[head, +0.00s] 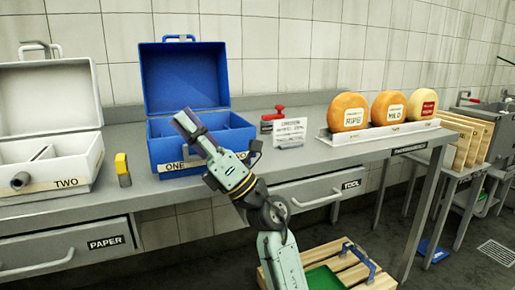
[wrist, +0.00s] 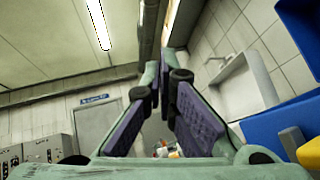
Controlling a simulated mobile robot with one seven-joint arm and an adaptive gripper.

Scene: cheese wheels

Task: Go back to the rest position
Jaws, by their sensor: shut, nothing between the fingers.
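My gripper (head: 187,122) is raised in front of the open blue box marked ONE (head: 184,80) in the head view, apart from it as far as I can tell. In the wrist view my gripper's fingers (wrist: 164,88) point towards the room's ceiling and far wall. The fingers are shut and nothing shows between them. My arm comes up from the bottom of the head view and covers part of the box's front.
An open white box marked TWO (head: 62,85) stands at the left. Three cheese wheels (head: 388,107) sit on a rack at the right. A wooden crate (head: 380,272) lies low in front. Paper and tool drawers are shut.

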